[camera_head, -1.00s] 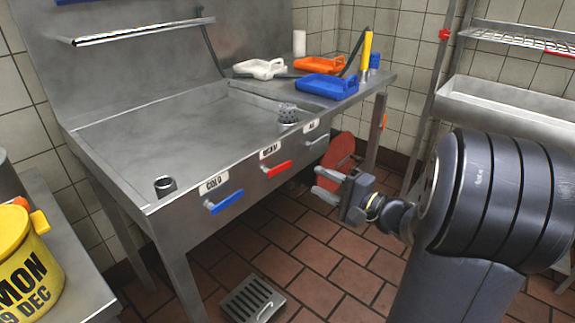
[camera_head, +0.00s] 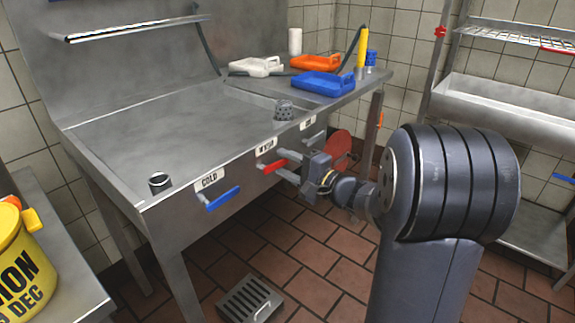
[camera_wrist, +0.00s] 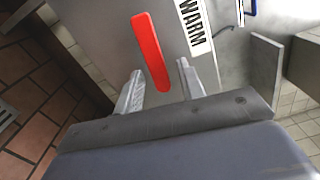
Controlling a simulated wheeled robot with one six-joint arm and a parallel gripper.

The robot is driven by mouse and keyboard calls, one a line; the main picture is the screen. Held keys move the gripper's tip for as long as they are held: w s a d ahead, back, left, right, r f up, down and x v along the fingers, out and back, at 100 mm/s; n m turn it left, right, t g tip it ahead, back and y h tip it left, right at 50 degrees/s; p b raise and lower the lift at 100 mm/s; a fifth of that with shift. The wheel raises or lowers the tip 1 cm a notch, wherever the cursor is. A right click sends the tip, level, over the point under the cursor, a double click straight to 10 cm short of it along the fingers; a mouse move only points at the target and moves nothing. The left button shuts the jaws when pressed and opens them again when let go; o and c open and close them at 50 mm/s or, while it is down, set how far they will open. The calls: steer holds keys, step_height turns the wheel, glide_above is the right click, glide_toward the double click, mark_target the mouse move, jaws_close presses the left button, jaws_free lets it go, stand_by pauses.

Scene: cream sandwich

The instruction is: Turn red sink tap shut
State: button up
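The red tap lever (camera_head: 271,166) sticks out from the sink's front panel under a white label, which reads WARM in the wrist view. The red lever (camera_wrist: 151,52) shows there as a long bar, slanted, its lower end between my fingers. My gripper (camera_head: 285,169) is at the lever in the head view. In the wrist view my gripper (camera_wrist: 158,88) is open, one finger on each side of the lever's lower end, with gaps showing on both sides. I cannot tell how deep the lever sits between the fingers.
A blue lever (camera_head: 222,199) under a COLD label (camera_head: 209,180) is to the left. A grey lever (camera_head: 314,139) is to the right, partly behind my gripper. A red disc (camera_head: 338,146) is below it. Trays stand on the sink's far end. A floor drain (camera_head: 250,300) lies in front.

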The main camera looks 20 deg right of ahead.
jaws_close()
stand_by(0.3)
steer(key=shift+n+b, duration=0.5)
steer(key=shift+b, duration=0.55)
steer(key=shift+r+n+b, duration=0.3)
steer(key=shift+r+b, duration=0.05)
steer(key=shift+o, duration=0.2)
jaws_free()
steer(key=shift+s+d, duration=0.1)
steer(key=p+v, duration=0.1)
steer(key=v, duration=0.9)
steer(key=shift+s+d+p, duration=0.15)
steer(key=shift+s+p, duration=0.1)
steer(key=shift+p, duration=0.1)
